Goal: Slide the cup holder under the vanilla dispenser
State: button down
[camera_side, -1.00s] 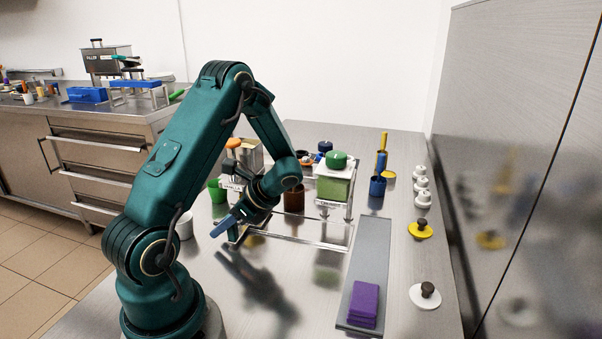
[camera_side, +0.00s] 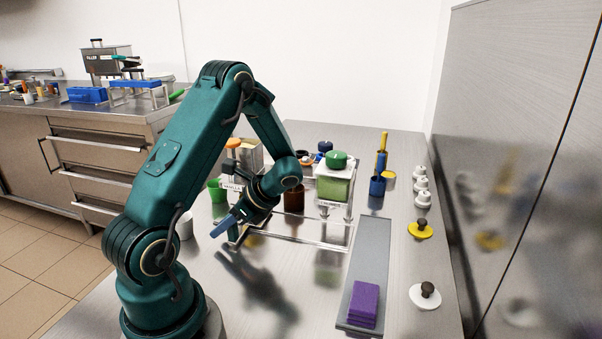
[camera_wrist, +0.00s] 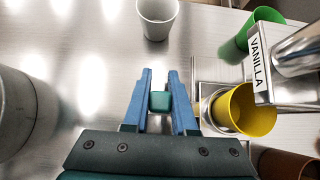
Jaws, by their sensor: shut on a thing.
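In the wrist view, the blue fingers of my gripper (camera_wrist: 160,97) are closed around a small teal block (camera_wrist: 160,102). I cannot tell whether this block is part of the cup holder. A metal frame that looks like the cup holder (camera_wrist: 206,89) lies just right of the fingers, with a yellow cup (camera_wrist: 245,110) in it. The vanilla dispenser (camera_wrist: 300,52), with its VANILLA label (camera_wrist: 257,62), is to the right of the yellow cup's top. In the side view, my gripper (camera_side: 225,228) is low at the left end of the clear stand, and the yellow cup is hidden.
A white cup (camera_wrist: 157,17) stands ahead of the fingers. A green cup (camera_wrist: 243,38) and brown cup (camera_wrist: 288,165) are to the right. The green dispenser (camera_side: 333,188) is on the clear stand. A grey strip (camera_side: 368,260) holds purple blocks (camera_side: 364,302).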

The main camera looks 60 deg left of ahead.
jog(key=shift+s+a, duration=1.45)
jog(key=shift+a, duration=0.05)
jog(key=c, duration=0.7)
grip_release()
jog(key=shift+w+d+r, duration=0.1)
jog(key=shift+v, duration=2.45)
